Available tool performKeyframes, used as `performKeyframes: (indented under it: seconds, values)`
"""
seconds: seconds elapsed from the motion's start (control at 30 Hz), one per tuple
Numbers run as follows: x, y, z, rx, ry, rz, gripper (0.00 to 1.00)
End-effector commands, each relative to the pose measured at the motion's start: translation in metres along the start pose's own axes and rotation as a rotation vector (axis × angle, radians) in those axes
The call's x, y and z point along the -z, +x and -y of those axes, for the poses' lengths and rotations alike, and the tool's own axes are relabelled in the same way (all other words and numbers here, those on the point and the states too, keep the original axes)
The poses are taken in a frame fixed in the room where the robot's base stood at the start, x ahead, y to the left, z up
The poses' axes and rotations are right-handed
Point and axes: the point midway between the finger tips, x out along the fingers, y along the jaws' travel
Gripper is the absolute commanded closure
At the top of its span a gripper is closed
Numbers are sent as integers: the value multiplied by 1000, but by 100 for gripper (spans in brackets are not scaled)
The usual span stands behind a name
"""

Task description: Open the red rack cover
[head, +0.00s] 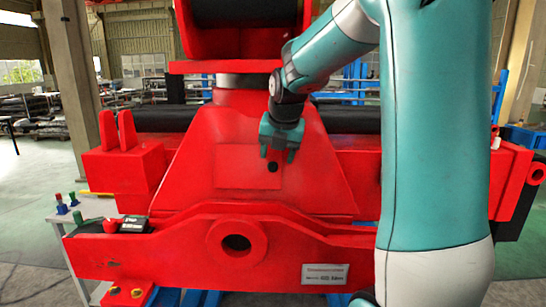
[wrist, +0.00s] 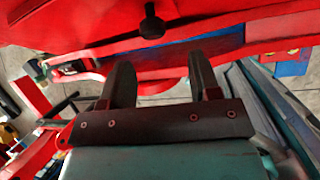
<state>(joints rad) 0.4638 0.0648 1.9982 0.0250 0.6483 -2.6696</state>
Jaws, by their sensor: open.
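The red rack cover (head: 240,168) is a flat rectangular panel on the sloped face of the red crane body. It lies flush and looks shut. A small black knob (head: 272,167) sits near its right edge. The knob also shows at the top of the wrist view (wrist: 152,24), beyond the fingertips and between their lines. My gripper (head: 278,154) is teal with dark fingers and hangs just above the knob in the head view. In the wrist view my gripper (wrist: 160,72) has its two fingers spread with nothing between them. It appears apart from the knob.
A red beam with a round hole (head: 237,244) crosses in front, below the cover. A grey table (head: 70,215) with small coloured items stands at the far left. Overhead is a red housing (head: 240,66).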

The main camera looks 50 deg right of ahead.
Motion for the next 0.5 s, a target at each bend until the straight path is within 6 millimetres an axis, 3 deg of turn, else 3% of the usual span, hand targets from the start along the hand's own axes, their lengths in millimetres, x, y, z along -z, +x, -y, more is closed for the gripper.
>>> performKeyframes:
  seconds: [0.07,0.3,0.5]
  values:
    - [-16,4,-8,2,0,-4,43]
    - [-14,45,-6,1,1,-3,43]
    - [-13,56,-6,0,1,-1,43]
